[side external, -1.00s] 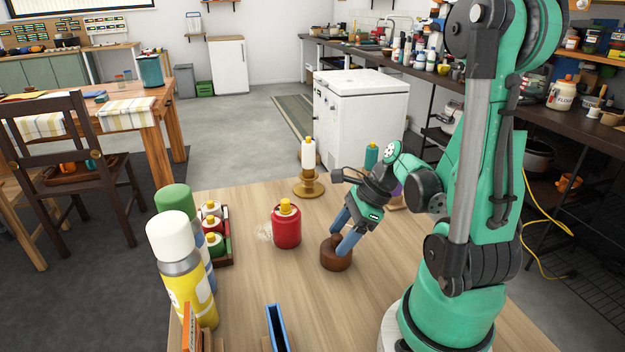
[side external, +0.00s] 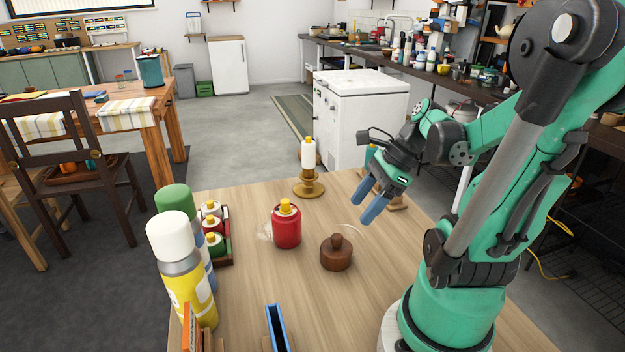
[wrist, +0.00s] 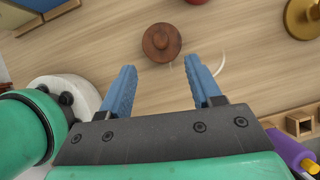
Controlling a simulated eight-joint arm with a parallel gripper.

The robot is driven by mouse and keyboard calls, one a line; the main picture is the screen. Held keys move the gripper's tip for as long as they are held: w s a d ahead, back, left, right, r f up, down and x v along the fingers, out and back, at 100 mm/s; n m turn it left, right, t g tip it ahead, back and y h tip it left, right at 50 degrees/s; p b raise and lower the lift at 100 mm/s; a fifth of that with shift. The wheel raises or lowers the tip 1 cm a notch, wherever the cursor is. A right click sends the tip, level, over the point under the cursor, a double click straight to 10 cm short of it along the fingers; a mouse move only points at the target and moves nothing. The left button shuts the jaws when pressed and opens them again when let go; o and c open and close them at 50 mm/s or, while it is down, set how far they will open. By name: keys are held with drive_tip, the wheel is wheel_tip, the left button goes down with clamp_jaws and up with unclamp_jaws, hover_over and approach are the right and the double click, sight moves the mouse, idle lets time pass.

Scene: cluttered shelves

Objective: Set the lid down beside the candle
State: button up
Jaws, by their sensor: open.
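The lid (side external: 336,255) is a round brown wooden piece with a knob on top, upright on the table. It also shows in the wrist view (wrist: 161,43), beyond and between my fingertips. Which object the task calls the candle is not certain: a red one with a yellow top (side external: 286,227) stands just left of the lid, apart from it, and a white one (side external: 308,153) stands in a brass holder (side external: 308,185) farther back. My gripper (side external: 369,207) is open and empty, raised above the table to the right of the lid; its blue fingers (wrist: 162,88) are spread apart.
A tray of small bottles (side external: 226,258) and tall spray cans (side external: 184,270) line the table's left side. A blue-edged object (side external: 277,328) is at the front. A wooden block holder (wrist: 300,123) is at the right in the wrist view.

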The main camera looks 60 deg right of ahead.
sight(337, 237)
drive_tip(key=w+a+n, duration=0.1)
drive_tip(key=n, duration=0.1)
drive_tip(key=w+a+n+h, duration=0.1)
drive_tip(key=n, duration=0.2)
drive_tip(key=w+a+n+g, duration=0.1)
drive_tip(key=n, duration=0.2)
drive_tip(key=shift+w+h, duration=0.3)
drive_tip(key=shift+w, duration=0.05)
drive_tip(key=w+a+r+n+t+h, duration=0.1)
drive_tip(key=a+n, duration=0.4)
drive_tip(key=n, duration=0.5)
drive_tip(key=w+a+r+n+t+h, duration=0.1)
drive_tip(key=w+a+n, duration=0.4)
drive_tip(key=n, duration=0.5)
drive_tip(key=shift+w+a+r+n+t, duration=0.2)
drive_tip(key=shift+w+r+n+t, duration=0.15)
drive_tip(key=shift+r+t, duration=0.45)
